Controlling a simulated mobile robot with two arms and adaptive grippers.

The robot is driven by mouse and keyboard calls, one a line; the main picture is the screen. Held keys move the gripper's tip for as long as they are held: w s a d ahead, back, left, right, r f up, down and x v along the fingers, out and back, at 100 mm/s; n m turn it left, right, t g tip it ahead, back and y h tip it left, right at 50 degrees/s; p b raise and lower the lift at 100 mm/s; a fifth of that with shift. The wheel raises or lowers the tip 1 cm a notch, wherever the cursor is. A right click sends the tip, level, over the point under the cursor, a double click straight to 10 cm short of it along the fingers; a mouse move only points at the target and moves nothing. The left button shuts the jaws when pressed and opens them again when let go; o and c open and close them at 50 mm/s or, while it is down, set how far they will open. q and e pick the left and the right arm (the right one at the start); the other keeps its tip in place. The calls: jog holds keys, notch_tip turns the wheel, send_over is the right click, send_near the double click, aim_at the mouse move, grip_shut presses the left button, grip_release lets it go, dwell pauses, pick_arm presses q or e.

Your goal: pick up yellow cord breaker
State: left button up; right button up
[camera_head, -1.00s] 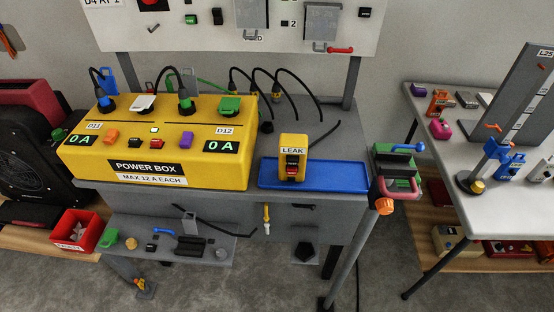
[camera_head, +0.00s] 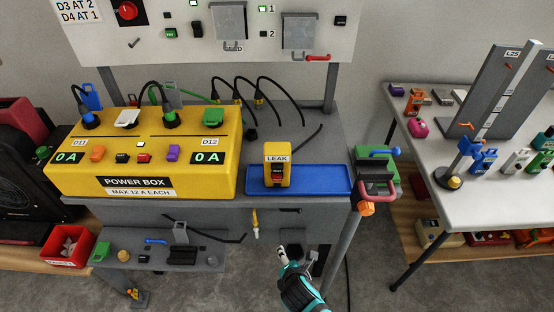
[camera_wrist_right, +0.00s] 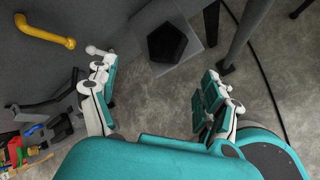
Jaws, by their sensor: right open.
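The yellow cord breaker (camera_head: 277,156), a small upright yellow box marked LEAK with a dark and red switch on its front, stands in the blue tray (camera_head: 325,181) on the grey bench. My right gripper (camera_head: 283,256) is below and in front of the bench edge, lower than the breaker and apart from it. In the right wrist view my right gripper (camera_wrist_right: 155,72) has its two fingers spread wide with nothing between them. The breaker does not show in the right wrist view. My left gripper is not in view.
The yellow power box (camera_head: 70,178) with plugged cords fills the bench left of the tray. A green and pink clamp-like device (camera_head: 376,172) sits at the bench's right corner. A yellow hook (camera_wrist_right: 45,31) hangs at the bench front. A white table (camera_head: 430,150) stands at right.

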jog(key=shift+o, duration=0.6)
jog(key=w+a+r+n+t, duration=0.1)
jog(key=w+a+r+n, duration=0.1)
jog(key=r, duration=0.7)
jog(key=w+a+r+n+t+p, duration=0.1)
jog(key=r+n, duration=0.3)
jog(key=r, duration=0.5)
jog(key=shift+w+a+r+t, duration=0.35)
jog(key=shift+w+a+t, duration=0.05)
jog(key=shift+a+t, duration=0.2)
jog(key=n+t, duration=0.2)
jog(key=n, duration=0.2)
send_near(276, 161)
jog(key=s, duration=0.4)
jog(key=r, duration=0.1)
jog(key=x, duration=1.2)
jog(key=shift+w+d+r, duration=0.1)
jog(key=shift+w+r, duration=0.1)
jog(key=shift+x, duration=2.75)
jog(key=shift+s+d+f, duration=0.1)
jog(key=shift+d+f, duration=0.05)
jog(key=c, duration=1.3)
